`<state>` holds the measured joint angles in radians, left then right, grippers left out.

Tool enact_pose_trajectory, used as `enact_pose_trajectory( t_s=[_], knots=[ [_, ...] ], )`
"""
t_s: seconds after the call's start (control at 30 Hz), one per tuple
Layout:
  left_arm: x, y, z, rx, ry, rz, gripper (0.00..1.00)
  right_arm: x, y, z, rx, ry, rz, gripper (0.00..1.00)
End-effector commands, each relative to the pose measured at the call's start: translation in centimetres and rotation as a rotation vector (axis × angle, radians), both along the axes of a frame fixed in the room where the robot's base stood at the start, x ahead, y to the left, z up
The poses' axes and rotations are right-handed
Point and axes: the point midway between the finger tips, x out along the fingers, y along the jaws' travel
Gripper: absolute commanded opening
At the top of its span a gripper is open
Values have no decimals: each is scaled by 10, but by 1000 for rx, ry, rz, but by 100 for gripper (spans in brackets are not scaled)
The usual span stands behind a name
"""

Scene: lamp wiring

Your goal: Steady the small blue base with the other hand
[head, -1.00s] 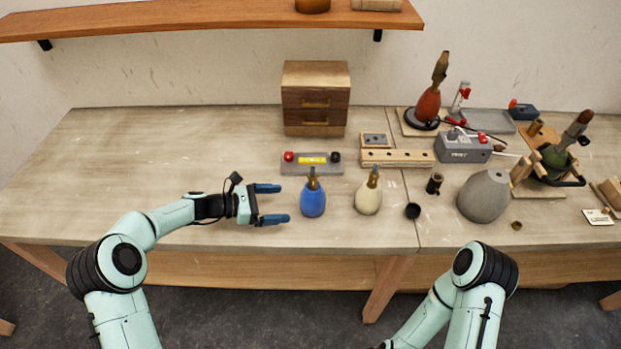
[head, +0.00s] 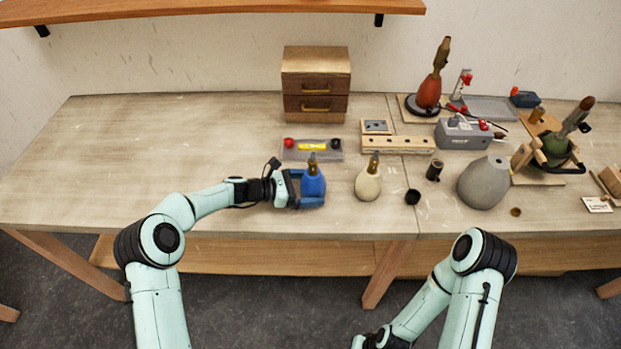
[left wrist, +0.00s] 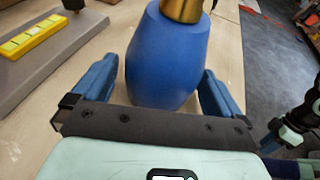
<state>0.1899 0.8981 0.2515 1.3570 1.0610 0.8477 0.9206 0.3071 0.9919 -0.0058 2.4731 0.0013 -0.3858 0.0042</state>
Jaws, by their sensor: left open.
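The small blue base (head: 314,186) stands upright on the workbench, with a brass-coloured neck on top. My left gripper (head: 308,188) is open, with its fingers reaching around the base from the left. In the left wrist view the blue base (left wrist: 168,55) stands between the two blue fingers of the left gripper (left wrist: 160,88). A narrow gap shows beside each finger, so the fingers look apart from the base. My right arm shows at the bottom of the head view, below the bench edge; its gripper's fingers are out of sight.
A cream base (head: 368,184) stands close on the right, with a small black cup (head: 412,197) beyond it. A grey tray with a yellow block (head: 312,147) lies just behind. A large grey base (head: 484,184) stands farther right. The bench's left side is clear.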

Motion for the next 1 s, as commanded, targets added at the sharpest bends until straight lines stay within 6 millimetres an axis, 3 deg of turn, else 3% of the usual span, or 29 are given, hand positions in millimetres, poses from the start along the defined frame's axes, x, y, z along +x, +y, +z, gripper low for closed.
enact_pose_trajectory(
  t_s=[0.3, 0.43, 0.47, 1.0],
  knots=[
    [0, -2, -1, 0, 0, -1, 100, 0, 0, 0, 0, 0, 0, 28],
    [0, -2, -1, 0, 0, -1, 58, 0, 0, 0, 0, 0, 0, 28],
    [0, -2, -1, 0, 0, -1, 53, 0, 0, 0, 0, 0, 0, 28],
    [0, -1, -1, 0, 1, -1, 53, 0, 0, 0, 0, 0, 0, 28]
  ],
)
